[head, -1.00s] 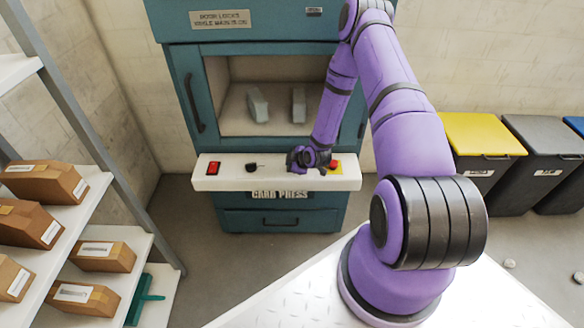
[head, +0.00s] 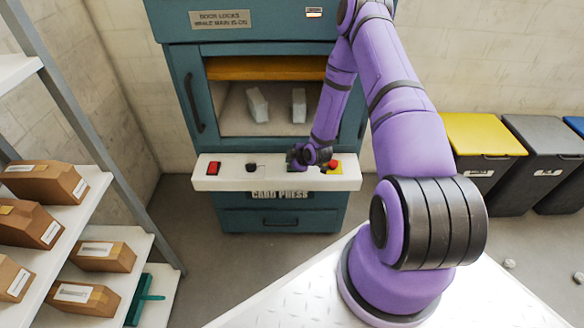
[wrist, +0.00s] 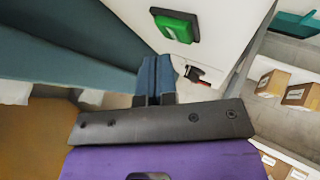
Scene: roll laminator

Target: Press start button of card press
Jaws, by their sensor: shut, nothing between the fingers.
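The card press (head: 183,75) is a teal cabinet with a window and a white control ledge (head: 230,183). On the ledge are a red switch (head: 213,168), a black knob (head: 251,168) and a red button on a yellow plate (head: 334,166). My gripper (head: 296,157) is at the ledge between the knob and the red button. In the wrist view the shut, empty fingers (wrist: 155,72) are beside a green button (wrist: 174,26) in a dark frame. A gap shows between them in the picture. The green button is hidden in the head view.
A shelf with brown boxes (head: 44,180) stands at the left. Bins with yellow and grey lids (head: 483,135) stand at the right. Two pale blocks (head: 258,105) sit inside the press window. A small indicator (head: 314,12) glows at the top of the press.

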